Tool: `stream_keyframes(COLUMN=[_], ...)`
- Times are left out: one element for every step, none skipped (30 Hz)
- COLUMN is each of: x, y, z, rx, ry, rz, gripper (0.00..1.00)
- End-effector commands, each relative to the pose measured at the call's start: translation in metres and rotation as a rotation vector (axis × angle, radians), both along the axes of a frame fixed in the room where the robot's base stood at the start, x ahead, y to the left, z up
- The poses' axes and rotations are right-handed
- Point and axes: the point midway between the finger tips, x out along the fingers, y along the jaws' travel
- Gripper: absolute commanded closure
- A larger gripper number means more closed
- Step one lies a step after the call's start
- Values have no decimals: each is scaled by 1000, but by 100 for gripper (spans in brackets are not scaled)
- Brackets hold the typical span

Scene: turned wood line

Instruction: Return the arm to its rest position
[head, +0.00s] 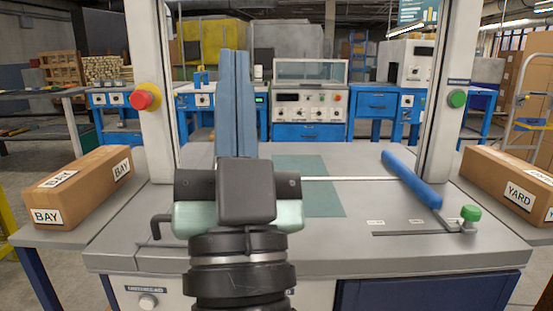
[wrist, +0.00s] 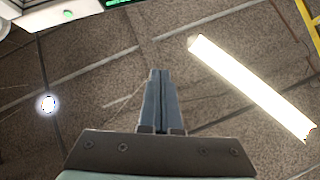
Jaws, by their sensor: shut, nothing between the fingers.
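My gripper (head: 235,54) stands upright in the middle of the head view, with its blue-grey fingers pointing up. The fingers are pressed together with nothing between them. The gripper is raised in front of the grey bench (head: 390,240) and hides part of it. In the wrist view the shut fingers (wrist: 160,72) point at the ceiling.
A blue bar (head: 411,180) lies on the bench's right side near a green knob (head: 470,213). A BAY box (head: 80,188) stands left and a YARD box (head: 510,182) right. Two upright posts, one with a red button (head: 142,97), flank the bench.

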Motion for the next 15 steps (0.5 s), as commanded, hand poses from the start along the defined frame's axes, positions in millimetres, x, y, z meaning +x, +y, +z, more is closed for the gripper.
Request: stream_keyframes(x=[-15,-21,-31,-39,-47,-58,-52,-50,-50,-49,-49,-49,-49,-49,-49], y=[-9,-13,-20,-26,-31,-39,-37,-36,-35,-35,-35,-35,-35,-35,-35], z=[25,34,46,54,62,71,84,93,103,111,119,130,138,148,160], rx=[-38,-60,-87,-103,-119,-136,-136,-136,-135,-135,-134,-134,-134,-134,-134], ry=[-11,-8,-4,1,4,12,23,25,26,26,26,26,27,27,27], rz=[-65,-104,-157,-195,-235,-287,-276,-272,-269,-269,-268,-266,-266,-266,-264], gripper=[100,100,100,100,100,100,100,100,100,100,100,100,100,100,100])
